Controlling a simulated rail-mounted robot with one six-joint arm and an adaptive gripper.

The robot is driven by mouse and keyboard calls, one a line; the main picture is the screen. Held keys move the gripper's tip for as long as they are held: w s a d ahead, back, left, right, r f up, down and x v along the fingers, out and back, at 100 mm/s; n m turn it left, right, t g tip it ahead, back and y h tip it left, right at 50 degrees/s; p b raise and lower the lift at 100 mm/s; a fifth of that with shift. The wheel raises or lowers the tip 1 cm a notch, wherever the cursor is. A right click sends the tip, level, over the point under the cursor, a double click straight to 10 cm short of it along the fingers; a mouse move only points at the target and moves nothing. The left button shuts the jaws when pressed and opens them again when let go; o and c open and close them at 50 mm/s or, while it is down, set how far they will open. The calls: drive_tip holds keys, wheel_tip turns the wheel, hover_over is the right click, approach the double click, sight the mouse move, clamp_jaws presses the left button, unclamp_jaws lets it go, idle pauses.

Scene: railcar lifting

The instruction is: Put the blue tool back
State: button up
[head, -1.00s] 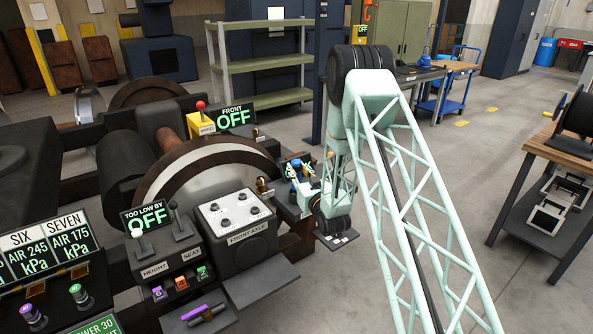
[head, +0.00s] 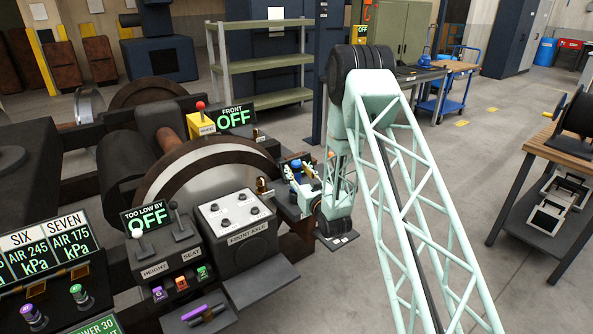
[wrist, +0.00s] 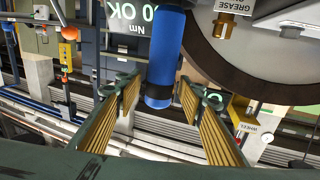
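The blue tool (wrist: 168,45) is a blue cylinder with a black band near its lower end, in the upper middle of the wrist view. My gripper (wrist: 160,92) is open, with one ribbed finger on each side of the tool's lower end. Gaps show between the tool and both fingers. In the head view my gripper (head: 308,180) is small, beside the right end of the axle stand, and my arm partly hides it.
A large round wheel rim (wrist: 225,62) and a brass grease fitting (wrist: 222,25) are close on the right. The front axle control box (head: 238,232) stands left of my gripper.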

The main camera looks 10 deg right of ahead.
drive_tip(key=s+d+p, duration=0.2)
drive_tip(key=s, duration=0.9)
drive_tip(key=shift+a+r, duration=0.1)
drive_tip(key=shift+r, duration=0.05)
idle(0.7)
wheel_tip(320, 180, up, 15)
drive_tip(key=s+g+h, duration=0.2)
drive_tip(key=s+g, duration=0.1)
drive_tip(key=g, duration=0.1)
drive_tip(key=s+r+g+h, duration=0.1)
drive_tip(key=s+r+g, duration=0.3)
drive_tip(key=s+r, duration=0.9)
drive_tip(key=s+a+r+m+g, duration=0.1)
drive_tip(key=s+r+g, duration=0.1)
drive_tip(key=s, duration=2.2)
drive_tip(key=s+a+r+g, duration=0.1)
drive_tip(key=s+r+g, duration=0.1)
drive_tip(key=s, duration=2.2)
drive_tip(key=shift+r+m+g, duration=0.4)
drive_tip(key=shift+g, duration=0.5)
